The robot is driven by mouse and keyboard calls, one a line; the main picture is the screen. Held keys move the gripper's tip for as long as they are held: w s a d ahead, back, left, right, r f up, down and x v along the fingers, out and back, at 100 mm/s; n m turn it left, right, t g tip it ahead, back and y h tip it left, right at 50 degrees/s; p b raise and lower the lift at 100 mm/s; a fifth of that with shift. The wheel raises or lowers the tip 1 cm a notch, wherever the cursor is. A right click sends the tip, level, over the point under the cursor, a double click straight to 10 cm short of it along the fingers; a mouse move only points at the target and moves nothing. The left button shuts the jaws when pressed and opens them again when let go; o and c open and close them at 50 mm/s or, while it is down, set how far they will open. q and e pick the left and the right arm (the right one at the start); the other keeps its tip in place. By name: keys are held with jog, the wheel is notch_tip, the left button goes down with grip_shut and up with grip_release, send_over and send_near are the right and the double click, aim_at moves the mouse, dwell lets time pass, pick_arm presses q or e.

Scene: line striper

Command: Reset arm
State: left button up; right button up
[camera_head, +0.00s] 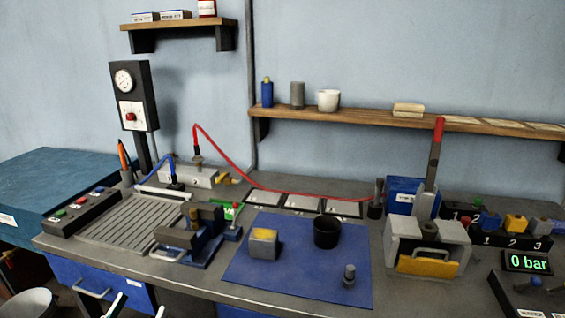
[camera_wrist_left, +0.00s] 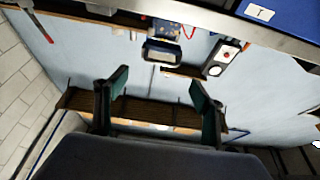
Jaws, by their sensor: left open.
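My left gripper (camera_head: 138,307) shows only at its fingertips, at the bottom left edge of the head view, low in front of the bench and the blue drawer. In the left wrist view the same gripper (camera_wrist_left: 158,90) has its two dark fingers with green pads spread wide, with nothing between them. It is apart from every object on the bench. That wrist view is tilted and looks towards the wall and shelf. My right gripper is in neither view.
The grey bench (camera_head: 190,270) carries a blue mat (camera_head: 300,285) with a yellow-topped block (camera_head: 263,244) and black cup (camera_head: 327,232). A grooved plate (camera_head: 130,222) and clamp lie left. A red-handled lever (camera_head: 436,150) stands upright at right. A white bowl (camera_head: 28,303) is lower left.

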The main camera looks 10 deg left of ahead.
pick_arm(q)
jog(key=s+d+f+m+g, duration=0.1)
jog(key=s+d+f+g, duration=0.1)
jog(key=d+f+g, duration=0.2)
jog(key=s+d+f+m+g, duration=0.1)
jog(key=s+d+f+g, duration=0.2)
jog(key=d+f, duration=0.5)
jog(key=s+d+f+m+g+h, duration=0.1)
jog(key=d+f+g, duration=0.3)
jog(key=f, duration=0.9)
jog(key=shift+s+d+m+g, duration=0.3)
jog(key=shift+s+d, duration=0.35)
jog(key=shift+d, duration=0.3)
